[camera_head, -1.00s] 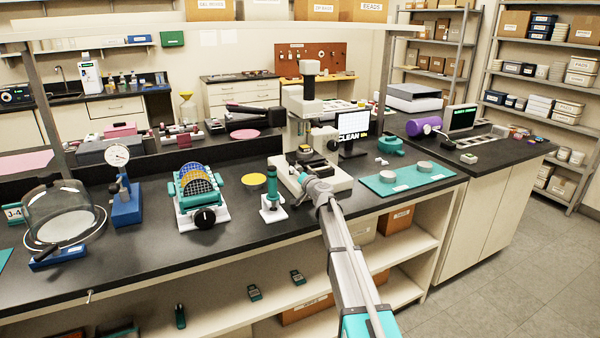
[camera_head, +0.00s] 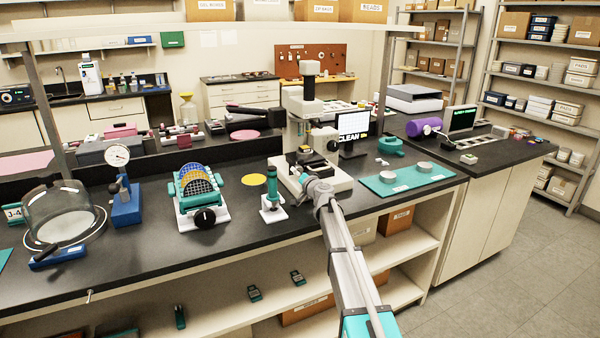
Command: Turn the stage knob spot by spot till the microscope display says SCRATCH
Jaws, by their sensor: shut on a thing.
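The microscope (camera_head: 303,122) stands on the black bench right of centre, a cream body with a dark eyepiece tube on top. Its stage (camera_head: 311,160) is black with a small yellowish part. The microscope display (camera_head: 353,126) stands just behind and to the right; it shows a grid picture and the word CLEAN in yellow. My gripper (camera_head: 306,179) is at the front edge of the microscope base, at the stage knob, and is shut on it. The knob itself is hidden behind my gripper and wrist.
A teal mat (camera_head: 400,187) with grey round pieces lies right of the microscope. A small teal stand (camera_head: 271,192) is close on the left, with a yellow disc (camera_head: 254,180) behind it. A teal roller device (camera_head: 200,196) stands farther left.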

